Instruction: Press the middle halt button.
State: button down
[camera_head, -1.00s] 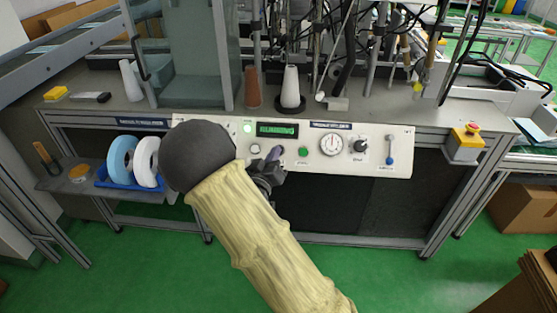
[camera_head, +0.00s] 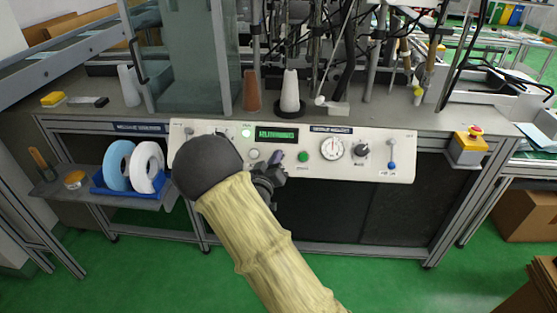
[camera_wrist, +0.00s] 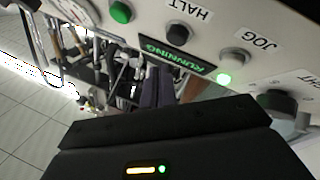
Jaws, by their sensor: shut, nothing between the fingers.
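The halt button (camera_wrist: 178,35) is a dark round button beside the printed word HALT in the wrist view. It sits between a green button (camera_wrist: 121,12) and the grey JOG button (camera_wrist: 232,58). My gripper (camera_wrist: 158,82) is shut and empty, its dark fingertips pointing at the panel just short of the halt button in the picture. I cannot tell the exact gap. In the head view my gripper (camera_head: 277,157) covers the halt button's place, between the JOG button (camera_head: 253,154) and the green button (camera_head: 303,157). The green display (camera_wrist: 177,56) reads RUNNING.
The white control panel (camera_head: 345,170) also carries a lit green lamp (camera_head: 247,132), a dial (camera_head: 332,148), a black knob (camera_head: 362,150) and a blue lever (camera_head: 392,158). A yellow box with a red button (camera_head: 470,148) is at the right. Cones stand on the bench behind.

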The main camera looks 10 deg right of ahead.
jog(key=shift+w+d+f, duration=0.25)
jog(key=shift+w+f, duration=0.45)
jog(key=shift+w, duration=0.05)
jog(key=shift+w+f+b, duration=0.1)
jog(key=shift+b, duration=0.2)
dwell(1.3)
jog(key=shift+w+f, duration=0.15)
jog(key=shift+w, duration=0.05)
jog(key=shift+w+d+f, duration=0.2)
jog(key=shift+w+f, duration=0.05)
jog(key=shift+w, duration=0.05)
dwell(0.9)
jog(key=shift+s+r, duration=0.1)
jog(key=shift+s+a+r, duration=0.15)
jog(key=shift+s+r, duration=0.25)
jog(key=shift+s, duration=0.15)
jog(key=shift+r, duration=0.1)
jog(key=s+r+p, duration=0.1)
jog(key=s+a+r+p, duration=0.1)
jog(key=s+r+p, duration=0.1)
jog(key=shift+s+a, duration=0.15)
jog(key=shift+s, duration=0.15)
dwell(0.5)
